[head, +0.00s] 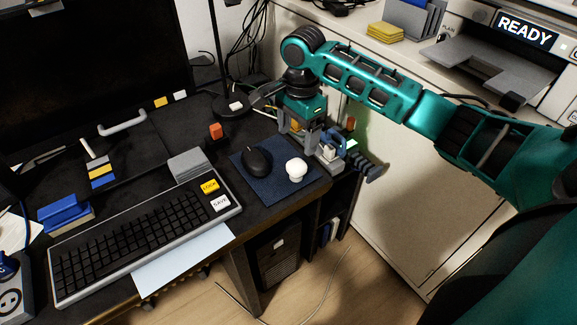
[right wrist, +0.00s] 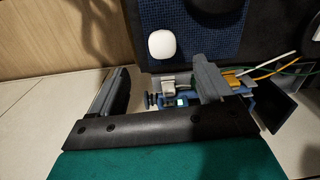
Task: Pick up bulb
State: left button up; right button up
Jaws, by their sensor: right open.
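The white, rounded bulb (head: 296,169) sits on the dark blue mouse pad (head: 262,187), near its right side and just right of the black mouse (head: 257,161). The bulb also shows in the right wrist view (right wrist: 161,45), top centre, uncovered. My right gripper (head: 318,148) is open and empty, behind and to the right of the bulb at the desk's right edge. In the right wrist view its two fingers (right wrist: 160,88) stand apart, with the bulb beyond them. My left gripper is in neither view.
A keyboard (head: 140,235) lies left of the mouse pad. A lamp base (head: 232,106) and a small orange block (head: 215,131) stand behind it. Small coloured items lie close to the right gripper. A white cabinet (head: 400,210) borders the desk on the right.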

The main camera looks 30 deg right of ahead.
aim_at(297, 162)
jog(key=shift+m, duration=0.4)
jog(key=f, duration=0.2)
jog(key=f+b, duration=0.1)
jog(key=f, duration=0.3)
jog(key=shift+w+d+f+b, duration=0.1)
jog(key=shift+d+f+b, duration=0.25)
jog(key=shift+f+b, duration=0.05)
jog(key=f, duration=0.1)
jog(key=f+b, duration=0.1)
jog(key=f, duration=0.2)
jog(key=shift+w+a+f, duration=0.1)
jog(key=shift+w+f, duration=0.15)
jog(key=shift+f, duration=0.25)
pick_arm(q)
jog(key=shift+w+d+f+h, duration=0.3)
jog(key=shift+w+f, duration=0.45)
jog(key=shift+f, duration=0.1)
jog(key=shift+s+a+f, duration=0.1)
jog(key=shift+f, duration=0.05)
pick_arm(e)
jog(key=c, duration=1.1)
